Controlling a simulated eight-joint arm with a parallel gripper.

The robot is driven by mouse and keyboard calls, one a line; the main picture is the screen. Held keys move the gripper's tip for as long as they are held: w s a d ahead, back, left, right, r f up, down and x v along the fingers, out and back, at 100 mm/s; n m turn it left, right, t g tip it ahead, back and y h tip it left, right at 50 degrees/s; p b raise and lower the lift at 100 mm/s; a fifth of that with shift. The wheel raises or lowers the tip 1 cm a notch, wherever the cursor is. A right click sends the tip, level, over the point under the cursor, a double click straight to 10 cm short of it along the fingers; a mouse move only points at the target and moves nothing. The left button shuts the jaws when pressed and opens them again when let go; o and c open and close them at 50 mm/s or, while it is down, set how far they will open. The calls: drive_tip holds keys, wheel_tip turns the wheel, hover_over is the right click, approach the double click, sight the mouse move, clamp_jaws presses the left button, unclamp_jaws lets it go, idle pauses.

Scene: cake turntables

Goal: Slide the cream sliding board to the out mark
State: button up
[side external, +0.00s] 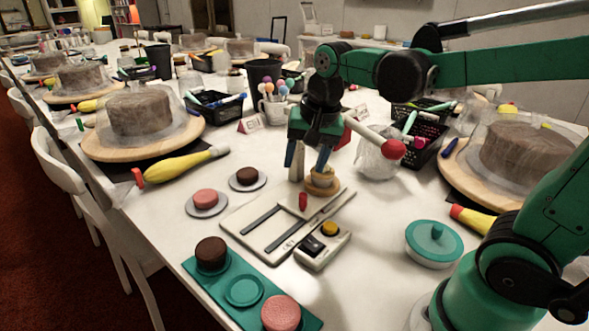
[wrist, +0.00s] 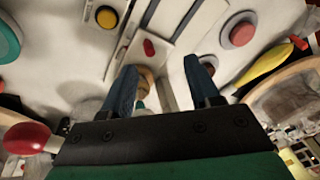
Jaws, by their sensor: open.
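The cream sliding board (side external: 312,208) lies at the far right end of a flat pale base (side external: 240,226) with two dark slots. A red knob (side external: 303,201) stands on the board and also shows in the wrist view (wrist: 149,47). Small dark lettering is on the base's near right edge, too small to read surely. My gripper (side external: 307,161) points down above the board's far end, its blue fingers apart and empty. A round tan piece (side external: 323,179) stands by the fingers; in the wrist view it shows between them, partly hidden. I cannot tell whether they touch it.
A switch box with a yellow button (side external: 330,228) sits close beside the base. A teal tray (side external: 225,275) with small cakes is in front. Two saucers with cakes (side external: 205,200) are left, a teal lidded dish (side external: 434,240) right. A red-ended roller (side external: 393,149) is beside my gripper.

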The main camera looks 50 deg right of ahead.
sight(303, 194)
drive_tip(key=w+d+f+m+g, duration=0.2)
drive_tip(key=w+d+m+g, duration=0.15)
drive_tip(key=m, duration=0.45)
drive_tip(key=f, duration=0.9)
drive_tip(key=shift+w+d, duration=0.1)
drive_tip(key=shift+d, duration=0.15)
clamp_jaws()
drive_tip(key=shift+w+a, duration=0.1)
drive_tip(key=shift+a, duration=5.9)
unclamp_jaws()
